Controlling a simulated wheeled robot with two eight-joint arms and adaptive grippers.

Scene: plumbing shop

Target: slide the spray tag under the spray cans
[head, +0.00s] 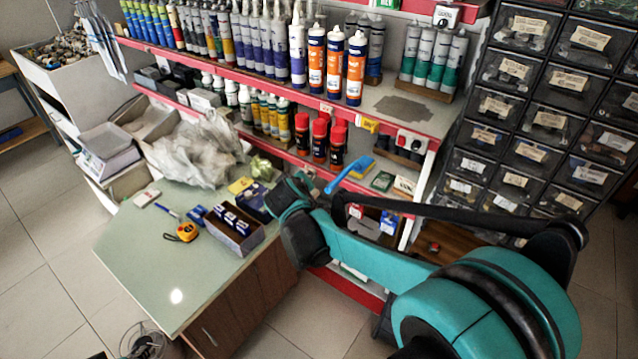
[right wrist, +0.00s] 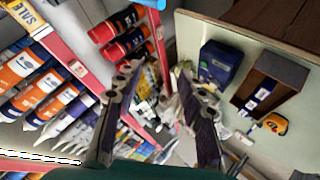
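Several red-and-black spray cans (head: 318,140) stand on the lower red-edged shelf in the head view. In the right wrist view the red cans (right wrist: 124,45) show at the upper middle. A yellow tag (head: 367,124) sits on the upper shelf's red edge, right of the cans; a yellow SALE tag (right wrist: 16,14) shows at the wrist view's top left. I cannot tell which tag is the spray tag. My right gripper (right wrist: 158,85) is open, with nothing seen between its fingers. In the head view its arm reaches in front of the shelf, below the cans. My left gripper is not in view.
Sealant tubes (head: 335,60) fill the upper shelf. Drawer cabinets (head: 545,100) stand at the right.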

